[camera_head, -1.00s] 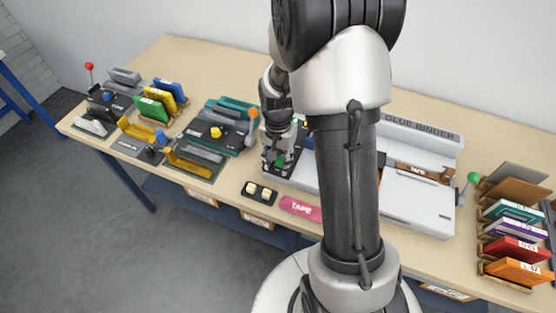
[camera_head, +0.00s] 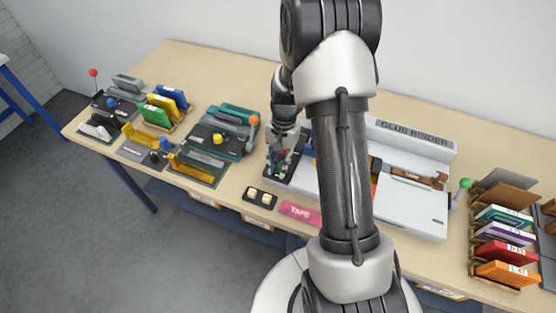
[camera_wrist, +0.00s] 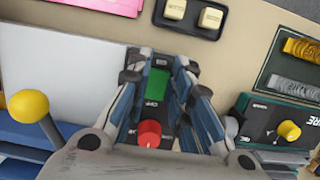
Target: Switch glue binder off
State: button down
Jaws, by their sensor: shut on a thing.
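The glue binder (camera_head: 412,212) is a long white machine, its middle hidden behind my arm. A dark control panel at its left end shows in the wrist view with a green switch (camera_wrist: 158,84) and a red round knob (camera_wrist: 149,134). My gripper (camera_head: 280,162) is low over this panel. In the wrist view its fingers (camera_wrist: 159,72) stand on both sides of the green switch, close about it. Lettering that looks like "OFF" is beside the switch. Exact finger contact is hard to see.
A yellow ball lever (camera_wrist: 28,106) stands left in the wrist view. A teal machine (camera_head: 222,130) is left of the binder. A small two-button box (camera_head: 260,197) and a pink tape block (camera_head: 299,213) lie in front. Several coloured books (camera_head: 507,250) stand in racks at right.

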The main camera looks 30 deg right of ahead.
dwell(0.3)
jog(key=c, duration=1.4)
grip_release()
jog(key=shift+c, duration=0.2)
jog(key=v, duration=1.2)
jog(key=shift+d, duration=0.2)
jog(key=shift+w, duration=0.1)
